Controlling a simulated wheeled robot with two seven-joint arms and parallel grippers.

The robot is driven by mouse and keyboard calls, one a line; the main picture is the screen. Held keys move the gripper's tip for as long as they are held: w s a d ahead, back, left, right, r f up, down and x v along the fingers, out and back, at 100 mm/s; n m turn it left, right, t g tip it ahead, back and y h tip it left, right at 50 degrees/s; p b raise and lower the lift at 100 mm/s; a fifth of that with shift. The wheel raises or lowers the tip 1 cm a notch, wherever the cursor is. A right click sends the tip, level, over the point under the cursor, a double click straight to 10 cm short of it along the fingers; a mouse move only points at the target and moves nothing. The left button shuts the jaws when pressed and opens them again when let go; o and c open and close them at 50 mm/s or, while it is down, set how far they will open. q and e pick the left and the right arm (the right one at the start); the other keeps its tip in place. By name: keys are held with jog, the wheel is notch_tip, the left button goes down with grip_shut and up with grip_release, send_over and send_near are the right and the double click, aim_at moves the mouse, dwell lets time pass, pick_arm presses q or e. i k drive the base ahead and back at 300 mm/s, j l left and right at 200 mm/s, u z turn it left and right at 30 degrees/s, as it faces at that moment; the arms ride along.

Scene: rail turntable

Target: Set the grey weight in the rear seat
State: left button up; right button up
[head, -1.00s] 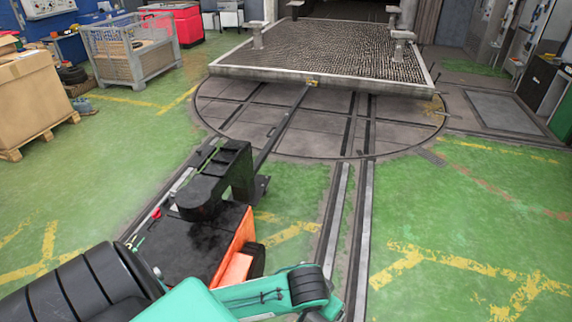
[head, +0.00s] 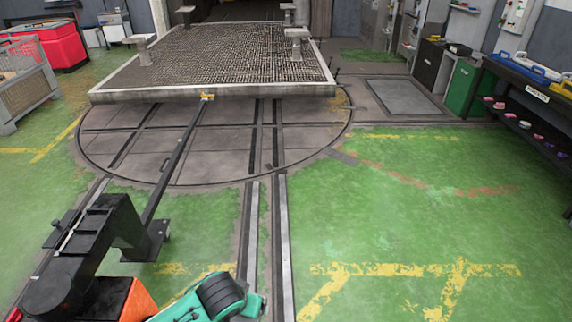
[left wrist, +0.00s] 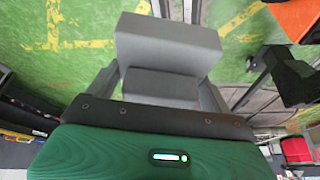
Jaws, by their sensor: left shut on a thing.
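In the left wrist view, a plain grey block, the grey weight (left wrist: 168,42), sits at the end of my left gripper (left wrist: 160,84), between its two fingers. The gripper is shut on it and holds it over green floor. A stepped lower grey part shows between the fingers. In the head view only part of my left arm shows at the bottom; its gripper and the weight are out of frame. My right gripper is in neither view. A flat deck (head: 110,97) carries several grey pedestals, including one at front left (head: 142,51). I cannot tell which place is the rear seat.
The deck stands over a round turntable (head: 205,150) with rails running towards me. A black and orange machine (head: 64,275) with a long bar reaching the deck is at lower left. A wire crate (head: 25,85) stands far left, a workbench (head: 525,75) right. Green floor right of the rails is clear.

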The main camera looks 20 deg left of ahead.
aim_at(80, 242)
jog(key=i+u, duration=0.3)
jog(key=i, duration=0.2)
jog(key=i+u, duration=0.3)
jog(key=i, duration=0.25)
jog(key=i+u, duration=0.65)
jog(key=i+l+u, duration=0.1)
jog(key=i+u, duration=1.2)
jog(key=u, duration=0.2)
